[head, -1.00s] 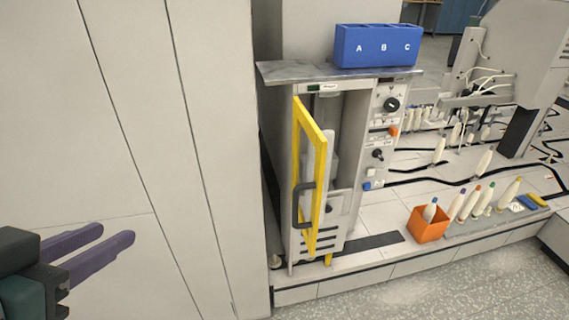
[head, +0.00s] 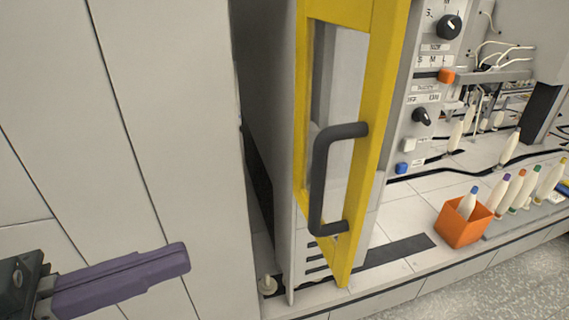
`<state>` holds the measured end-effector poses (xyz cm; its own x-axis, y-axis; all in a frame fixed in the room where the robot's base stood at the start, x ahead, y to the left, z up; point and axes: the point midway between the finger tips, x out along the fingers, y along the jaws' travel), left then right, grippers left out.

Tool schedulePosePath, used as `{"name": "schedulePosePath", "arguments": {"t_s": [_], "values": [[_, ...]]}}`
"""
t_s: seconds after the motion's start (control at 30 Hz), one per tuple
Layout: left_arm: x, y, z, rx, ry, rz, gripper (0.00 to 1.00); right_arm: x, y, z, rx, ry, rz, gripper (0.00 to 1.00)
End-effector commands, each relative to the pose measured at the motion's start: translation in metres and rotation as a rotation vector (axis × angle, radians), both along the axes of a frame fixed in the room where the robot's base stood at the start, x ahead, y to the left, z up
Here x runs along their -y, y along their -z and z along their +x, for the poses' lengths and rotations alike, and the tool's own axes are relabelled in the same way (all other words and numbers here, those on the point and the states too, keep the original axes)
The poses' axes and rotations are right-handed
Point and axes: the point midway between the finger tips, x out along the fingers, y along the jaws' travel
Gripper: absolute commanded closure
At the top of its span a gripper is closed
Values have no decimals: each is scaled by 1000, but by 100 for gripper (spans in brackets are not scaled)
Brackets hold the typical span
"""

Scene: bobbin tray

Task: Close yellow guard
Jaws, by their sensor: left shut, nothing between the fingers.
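The yellow guard (head: 372,150) is a tall framed door with a clear pane, on the front of a grey machine. It stands swung open, its face seen at an angle. A dark grey bar handle (head: 320,180) sticks out from it. My left gripper (head: 182,260) is at the lower left, with its purple fingers together and nothing between them. It is apart from the guard, left of the handle and lower. My right gripper is not in view.
A control panel (head: 427,95) with knobs and buttons is right of the guard. An orange box (head: 463,224) holding a bobbin stands on the ledge at right, beside several bobbins. A pale wall (head: 170,120) fills the left side.

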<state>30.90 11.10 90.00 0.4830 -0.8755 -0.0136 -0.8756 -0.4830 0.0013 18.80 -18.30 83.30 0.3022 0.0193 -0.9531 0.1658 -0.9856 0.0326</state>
Motion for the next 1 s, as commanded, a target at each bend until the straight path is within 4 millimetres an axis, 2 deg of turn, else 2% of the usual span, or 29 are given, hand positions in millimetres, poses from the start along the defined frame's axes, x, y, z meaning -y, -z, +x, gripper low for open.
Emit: {"name": "schedulePosePath", "arguments": {"t_s": [0.3, 0.5, 0.7, 1.0], "values": [[61, 0, 34, 4, -2, -5, 100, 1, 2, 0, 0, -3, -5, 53], [89, 0, 50, 3, -2, -3, 100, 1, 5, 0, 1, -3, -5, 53], [101, 1, 57, 1, -3, -2, 100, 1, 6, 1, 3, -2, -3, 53], [102, 1, 57, 1, -3, -2, 100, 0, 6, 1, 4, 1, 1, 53]]}}
